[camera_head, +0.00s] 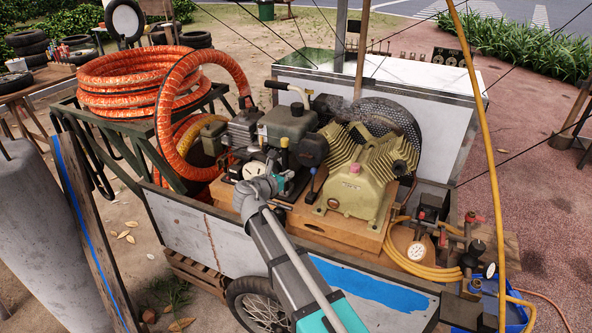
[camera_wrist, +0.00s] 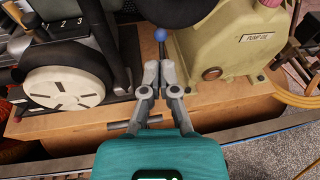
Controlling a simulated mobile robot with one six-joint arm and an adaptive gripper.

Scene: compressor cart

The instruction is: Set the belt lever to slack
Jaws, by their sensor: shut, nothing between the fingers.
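The lever that looks like the belt lever has a small blue knob (camera_wrist: 160,34) and a thin rod, standing between the engine and the pale green pump in the wrist view. In the head view, a dark lever (camera_head: 313,186) stands in that gap. My gripper (camera_wrist: 161,66) is shut and empty, its fingertips just below the blue knob in the wrist picture. I cannot tell whether they touch the rod. In the head view, my gripper (camera_head: 268,183) is in front of the engine and hides part of it. The lever's lower end and any setting marks are not clear.
The black engine (camera_head: 287,125) with its white round starter cover (camera_wrist: 62,88) is at left. The ribbed pump (camera_head: 360,180) is at right on a wooden base (camera_head: 335,225). Yellow hose and gauges (camera_head: 470,245) lie further right. Orange hose (camera_head: 135,85) coils at back left.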

